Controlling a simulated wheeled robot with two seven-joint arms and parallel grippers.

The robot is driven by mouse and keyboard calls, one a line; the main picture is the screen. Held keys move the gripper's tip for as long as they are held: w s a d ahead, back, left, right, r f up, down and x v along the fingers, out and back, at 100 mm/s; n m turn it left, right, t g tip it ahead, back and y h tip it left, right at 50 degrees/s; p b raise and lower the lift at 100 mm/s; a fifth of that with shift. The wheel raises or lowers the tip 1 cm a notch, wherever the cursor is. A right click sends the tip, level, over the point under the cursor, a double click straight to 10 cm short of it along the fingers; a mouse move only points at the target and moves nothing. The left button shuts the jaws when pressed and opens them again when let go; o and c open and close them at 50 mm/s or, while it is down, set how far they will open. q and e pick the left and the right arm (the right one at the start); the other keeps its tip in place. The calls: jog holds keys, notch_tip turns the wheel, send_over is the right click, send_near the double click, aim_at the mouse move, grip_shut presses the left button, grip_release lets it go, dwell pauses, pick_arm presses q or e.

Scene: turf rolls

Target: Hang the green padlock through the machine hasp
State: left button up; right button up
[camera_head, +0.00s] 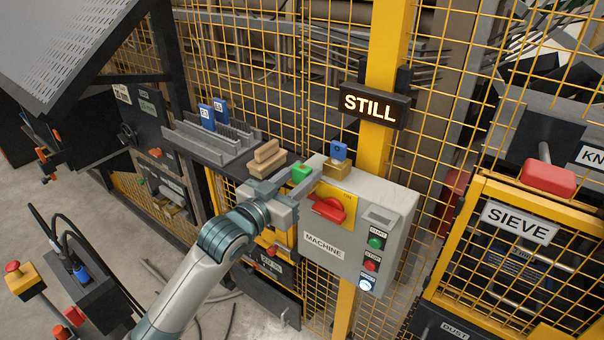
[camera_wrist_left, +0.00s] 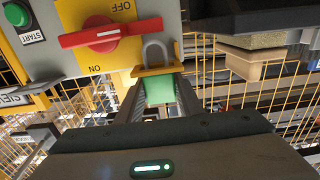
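The green padlock (camera_head: 301,172) is at the left edge of the grey machine box (camera_head: 372,235). My left gripper (camera_head: 292,188) is at the same spot. In the left wrist view my left gripper (camera_wrist_left: 158,100) has its fingers on both sides of the green padlock body (camera_wrist_left: 159,90). The padlock's grey shackle (camera_wrist_left: 155,46) points away from the gripper, at the yellow hasp tab (camera_wrist_left: 143,71) beside the red switch handle (camera_wrist_left: 110,34). I cannot tell whether the shackle passes through the tab or lies against it. My right gripper is not in view.
The red switch handle (camera_head: 328,209) sits on a yellow plate. A blue padlock (camera_head: 339,151) stands on a wooden block (camera_head: 336,168) atop the box. Wooden blocks (camera_head: 265,158) and a grey rack (camera_head: 212,138) are on the left. Yellow mesh fencing lies behind.

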pick_arm(q)
jog(key=o, duration=0.4)
jog(key=shift+o, duration=0.2)
jog(key=shift+s+a, duration=0.1)
jog(key=shift+s, duration=0.05)
jog(key=b+v, duration=0.5)
jog(key=v, duration=1.2)
jog(key=shift+r, duration=0.1)
